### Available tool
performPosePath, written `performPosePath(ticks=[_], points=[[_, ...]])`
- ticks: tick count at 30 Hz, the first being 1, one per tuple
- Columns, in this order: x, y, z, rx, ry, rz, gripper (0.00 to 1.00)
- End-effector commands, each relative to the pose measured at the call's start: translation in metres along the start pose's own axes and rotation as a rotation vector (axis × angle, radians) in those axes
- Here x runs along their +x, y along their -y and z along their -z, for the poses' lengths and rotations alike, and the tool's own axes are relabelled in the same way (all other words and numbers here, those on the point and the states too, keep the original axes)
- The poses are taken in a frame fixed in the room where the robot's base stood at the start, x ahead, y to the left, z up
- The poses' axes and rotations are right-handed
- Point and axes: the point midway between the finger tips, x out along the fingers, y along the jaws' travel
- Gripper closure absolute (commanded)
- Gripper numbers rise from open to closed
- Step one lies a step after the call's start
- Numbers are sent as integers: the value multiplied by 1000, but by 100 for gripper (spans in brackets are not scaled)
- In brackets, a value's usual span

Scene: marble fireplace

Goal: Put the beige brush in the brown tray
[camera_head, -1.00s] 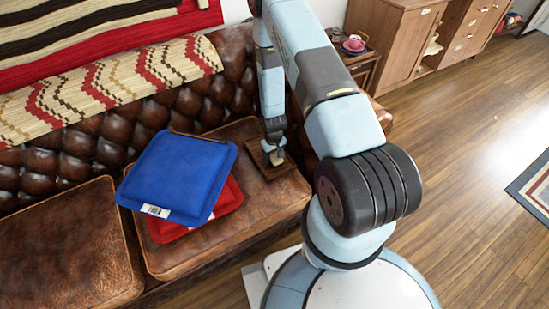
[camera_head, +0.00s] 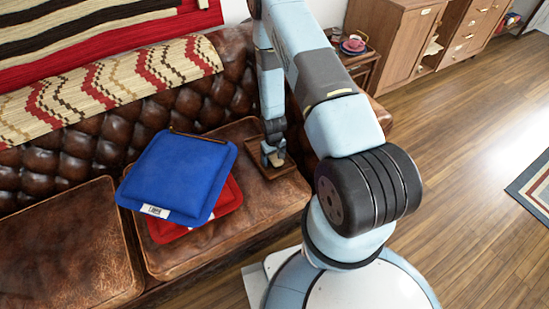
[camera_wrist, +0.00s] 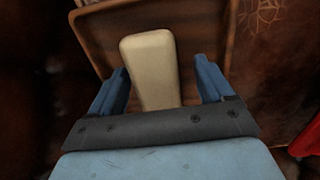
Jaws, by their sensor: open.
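The brown tray (camera_head: 289,166) lies on the right seat cushion of the leather sofa; its rim also shows in the wrist view (camera_wrist: 231,40). The beige brush (camera_wrist: 150,66) lies inside the tray in the wrist view, apart from both fingers. In the head view the brush (camera_head: 277,160) is a small pale patch, partly hidden by my gripper. My gripper (camera_wrist: 162,88) is open, with one blue finger on each side of the brush and a gap at both sides. In the head view my gripper (camera_head: 270,156) is low over the tray.
A blue cushion (camera_head: 180,175) lies on a red cushion (camera_head: 230,195) just left of the tray. The tufted sofa back (camera_head: 100,140) rises behind. A side table with a pink cup (camera_head: 354,45) stands beyond the sofa's right arm.

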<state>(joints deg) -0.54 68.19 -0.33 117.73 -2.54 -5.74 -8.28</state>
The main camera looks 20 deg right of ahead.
Motion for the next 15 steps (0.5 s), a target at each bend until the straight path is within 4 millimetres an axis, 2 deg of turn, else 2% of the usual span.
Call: performPosePath(ticks=[15], points=[[-75, 0, 1, 0, -3, -1, 19]])
